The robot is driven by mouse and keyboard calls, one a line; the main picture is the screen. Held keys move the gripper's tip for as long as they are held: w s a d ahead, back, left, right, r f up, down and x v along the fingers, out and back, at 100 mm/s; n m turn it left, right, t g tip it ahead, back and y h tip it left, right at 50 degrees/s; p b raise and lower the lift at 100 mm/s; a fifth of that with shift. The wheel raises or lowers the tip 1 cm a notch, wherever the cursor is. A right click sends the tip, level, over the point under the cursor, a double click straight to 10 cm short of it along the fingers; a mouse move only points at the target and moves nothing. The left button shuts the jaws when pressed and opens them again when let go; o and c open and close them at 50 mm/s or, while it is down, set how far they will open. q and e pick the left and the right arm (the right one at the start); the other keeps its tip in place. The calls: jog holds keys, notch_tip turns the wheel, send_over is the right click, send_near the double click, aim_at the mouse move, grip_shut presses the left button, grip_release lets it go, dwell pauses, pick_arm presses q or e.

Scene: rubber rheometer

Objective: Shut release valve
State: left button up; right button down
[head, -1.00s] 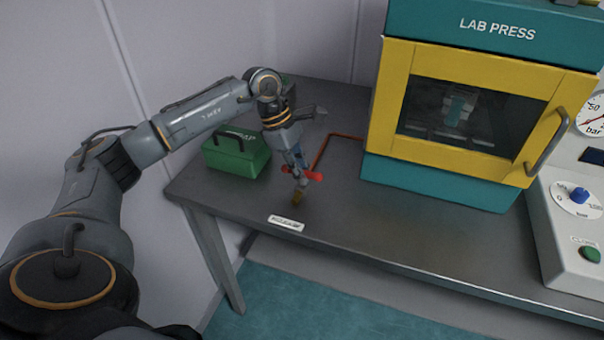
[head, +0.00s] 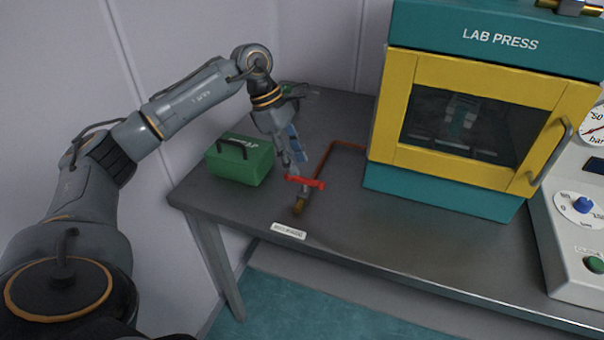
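The release valve has a red lever handle (head: 306,183) on a copper pipe (head: 322,168) that runs along the table top. The handle lies across the pipe, and the brass pipe end (head: 298,207) points to the table's front edge. A small white label (head: 289,231) lies in front of it. My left gripper (head: 288,172) points down just behind the handle's left part. Its fingertips are at or very near the handle; I cannot tell whether they touch it. The finger gap is too small to judge. My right gripper is not in view.
A green box with a black handle (head: 240,165) stands on the table left of the valve. The yellow and teal lab press (head: 490,125) stands to the right. A control panel with a blue knob (head: 582,205) and green button is at far right. The front middle of the table is clear.

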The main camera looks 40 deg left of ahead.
pick_arm(q)
jog(key=v, duration=0.5)
jog(key=shift+a+r, duration=0.15)
jog(key=shift+r, duration=0.15)
jog(key=shift+s+f, duration=0.1)
